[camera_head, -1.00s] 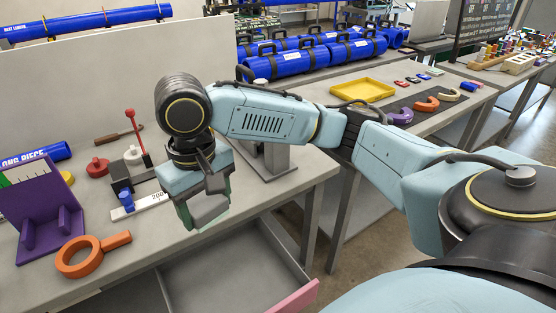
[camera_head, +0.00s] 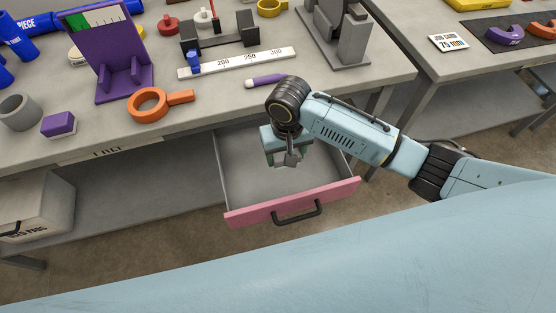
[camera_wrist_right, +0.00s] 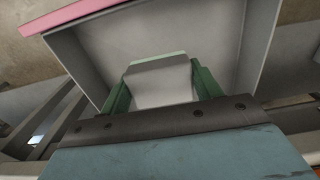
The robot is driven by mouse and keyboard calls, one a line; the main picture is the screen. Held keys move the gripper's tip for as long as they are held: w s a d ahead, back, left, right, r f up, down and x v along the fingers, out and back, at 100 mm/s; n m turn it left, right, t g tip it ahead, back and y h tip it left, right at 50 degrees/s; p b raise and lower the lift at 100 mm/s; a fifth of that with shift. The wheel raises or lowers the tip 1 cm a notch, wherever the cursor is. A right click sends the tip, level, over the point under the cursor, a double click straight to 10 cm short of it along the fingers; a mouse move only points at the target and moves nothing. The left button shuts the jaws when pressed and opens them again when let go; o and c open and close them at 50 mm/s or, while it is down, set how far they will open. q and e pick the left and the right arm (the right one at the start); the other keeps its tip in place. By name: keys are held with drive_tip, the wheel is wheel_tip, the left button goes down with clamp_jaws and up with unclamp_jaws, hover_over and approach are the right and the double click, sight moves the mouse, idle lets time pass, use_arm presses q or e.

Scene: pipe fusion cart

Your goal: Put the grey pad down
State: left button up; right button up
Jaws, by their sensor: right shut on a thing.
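My right gripper (camera_head: 285,162) is over the open drawer (camera_head: 240,182), pointing down into it. In the right wrist view the gripper (camera_wrist_right: 160,92) is shut on the grey pad (camera_wrist_right: 160,82), a pale block between its two green fingers. The drawer's floor (camera_wrist_right: 110,38) shows behind the pad, which appears held above it; the exact gap cannot be told. In the head view the pad is mostly hidden by the wrist. My left gripper is not in view.
The drawer has a pink front (camera_head: 335,192) with a dark handle. The bench (camera_head: 370,78) above holds a purple stand (camera_head: 125,65), an orange ring (camera_head: 147,104), a ruler (camera_head: 240,62) and a purple marker (camera_head: 266,81). A box (camera_head: 35,205) stands at lower left. The drawer looks empty.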

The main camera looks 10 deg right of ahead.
sight(284, 181)
wheel_tip(284, 181, down, 11)
drive_tip(key=b, duration=0.2)
drive_tip(key=shift+s+a+b, duration=0.1)
drive_tip(key=shift+b, duration=0.2)
drive_tip(key=shift+f, duration=0.2)
drive_tip(key=o, duration=0.9)
drive_tip(key=shift+r, duration=0.1)
wheel_tip(284, 181, up, 12)
drive_tip(key=p, duration=0.3)
drive_tip(key=shift+r, duration=0.15)
